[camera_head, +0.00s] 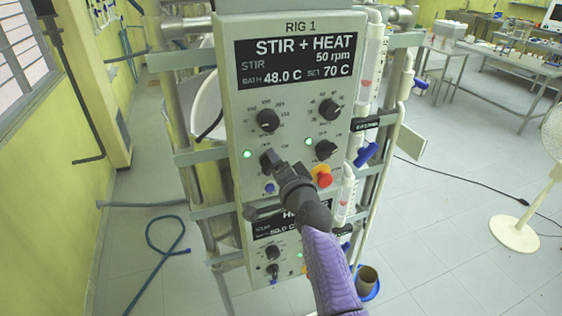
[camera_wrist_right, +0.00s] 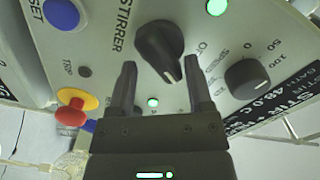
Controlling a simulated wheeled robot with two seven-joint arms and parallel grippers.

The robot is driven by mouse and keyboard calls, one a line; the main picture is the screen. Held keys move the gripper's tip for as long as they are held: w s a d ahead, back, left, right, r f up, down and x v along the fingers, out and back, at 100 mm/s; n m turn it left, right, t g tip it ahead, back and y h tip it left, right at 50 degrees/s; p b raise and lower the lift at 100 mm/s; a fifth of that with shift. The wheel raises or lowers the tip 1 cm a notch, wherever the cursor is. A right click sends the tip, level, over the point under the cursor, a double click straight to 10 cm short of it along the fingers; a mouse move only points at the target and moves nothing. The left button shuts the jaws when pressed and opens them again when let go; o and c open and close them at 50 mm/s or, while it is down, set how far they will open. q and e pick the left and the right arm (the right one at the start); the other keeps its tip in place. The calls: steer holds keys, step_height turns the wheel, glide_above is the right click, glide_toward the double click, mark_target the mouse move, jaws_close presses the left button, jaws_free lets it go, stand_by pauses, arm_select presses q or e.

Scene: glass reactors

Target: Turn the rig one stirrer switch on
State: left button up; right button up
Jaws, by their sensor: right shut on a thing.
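The rig one panel (camera_head: 233,105) is a grey upright box labelled RIG 1 with a black display (camera_head: 300,58) reading STIR 50 rpm. The stirrer switch (camera_wrist_right: 158,46) is a black pointer knob beside the word STIRRER in the right wrist view. Its tip points down the picture and slightly right, toward my palm. My right gripper (camera_head: 276,172) reaches the panel's lower left and hides most of the switch. In the right wrist view, the fingers of my right gripper (camera_wrist_right: 161,72) are on either side of the knob, shut on it. My left gripper is out of view.
Green lamps (camera_head: 247,154) (camera_head: 308,141) glow on the panel. A red-and-yellow emergency button (camera_head: 322,176) is right of my gripper. A speed dial (camera_head: 268,120) sits above. A second panel (camera_head: 268,228) hangs below. A white fan (camera_head: 514,233) stands at right.

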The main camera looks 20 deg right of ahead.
steer(key=shift+d+r, duration=0.15)
steer(key=s, duration=1)
steer(key=shift+d, duration=0.15)
steer(key=s+a+f+n+g+b, duration=0.15)
steer(key=s+f+g+b, duration=0.35)
steer(key=f, duration=1.1)
steer(key=s+a+f+n+g+b, duration=0.1)
steer(key=s+f+n+b, duration=0.2)
steer(key=f+b, duration=0.85)
steer(key=s+a+f+n+g+b, duration=0.1)
steer(key=s+f+n+g, duration=0.25)
steer(key=f, duration=1.65)
steer(key=s+d+f+n+g+b, duration=0.2)
steer(key=s+f+b, duration=0.4)
steer(key=s+f, duration=0.6)
steer(key=s+d+f+n+g+b, duration=0.2)
steer(key=s+f+n+g+b, duration=0.2)
steer(key=s+f, duration=0.9)
steer(key=s+g+b, duration=0.1)
steer(key=s+b, duration=0.1)
steer(key=s, duration=0.2)
steer(key=shift+s+d+g+h, duration=0.2)
steer(key=shift+g+h, duration=0.15)
steer(key=shift+h, duration=0.05)
